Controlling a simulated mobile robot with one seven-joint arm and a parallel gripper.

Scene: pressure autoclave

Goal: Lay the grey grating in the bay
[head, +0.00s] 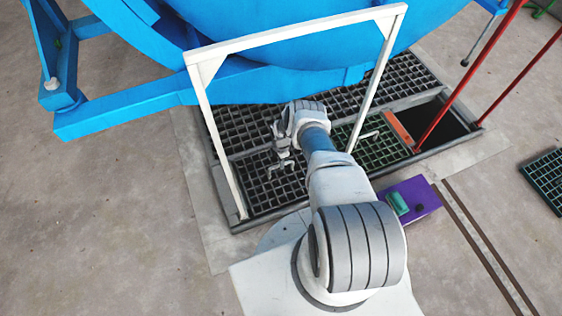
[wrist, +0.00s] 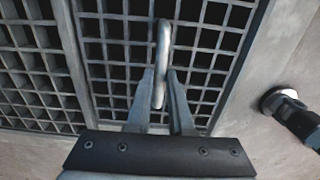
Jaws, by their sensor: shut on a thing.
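My gripper (head: 284,160) is over the left front part of the floor pit, pointing down. In the wrist view its two fingers (wrist: 163,95) are shut on the pale loop handle (wrist: 162,50) of the grey grating (wrist: 205,60). In the head view the grey grating (head: 262,192) lies inside the left front bay, behind the white frame's left post. It looks about level with the pit rim; whether it rests fully on its seat I cannot tell. My arm and gripper hide part of it.
A white frame (head: 300,36) stands around my arm. A green grating (head: 378,150) with a handle lies to the right, then an orange strip (head: 398,130) and an open dark bay (head: 436,122) with red posts. The blue vessel (head: 300,40) overhangs the back. Another green grating (head: 546,180) lies far right.

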